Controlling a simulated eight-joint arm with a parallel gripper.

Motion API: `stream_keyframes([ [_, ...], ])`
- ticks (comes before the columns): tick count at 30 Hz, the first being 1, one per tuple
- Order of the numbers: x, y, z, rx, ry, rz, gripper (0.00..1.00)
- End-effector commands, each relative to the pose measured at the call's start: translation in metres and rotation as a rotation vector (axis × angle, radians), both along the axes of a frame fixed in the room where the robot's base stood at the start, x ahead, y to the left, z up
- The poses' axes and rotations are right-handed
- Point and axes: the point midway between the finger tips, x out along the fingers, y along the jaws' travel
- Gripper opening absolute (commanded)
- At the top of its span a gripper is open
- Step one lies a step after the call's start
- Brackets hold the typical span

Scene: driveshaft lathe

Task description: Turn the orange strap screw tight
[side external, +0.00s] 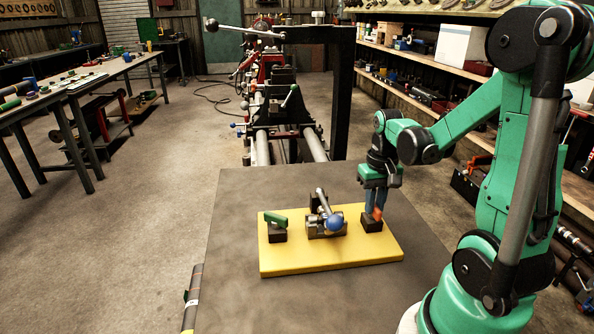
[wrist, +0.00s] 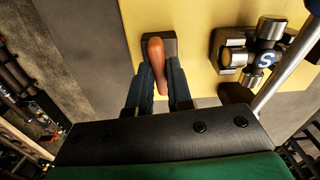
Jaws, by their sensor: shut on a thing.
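The orange strap screw (side external: 377,214) stands on a small dark block (side external: 371,225) at the right end of the yellow board (side external: 330,264). In the wrist view the orange screw handle (wrist: 157,62) lies between the two blue fingers, over the dark block (wrist: 168,46). My gripper (side external: 374,206) points straight down at the block and is shut on the orange screw. The fingers hide part of the screw, and its turn angle is hard to read.
A green handle (side external: 274,220) on a dark block is at the left. The grey table (side external: 225,290) is clear around the board.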

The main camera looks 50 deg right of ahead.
Motion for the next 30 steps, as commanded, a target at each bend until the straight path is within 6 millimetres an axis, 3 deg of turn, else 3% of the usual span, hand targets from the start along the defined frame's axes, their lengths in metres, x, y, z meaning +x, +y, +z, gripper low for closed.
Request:
stream_keyframes([
  [30,-0.0002,0.0001,0.0001,0.0,0.001,-0.963,0.0],
])
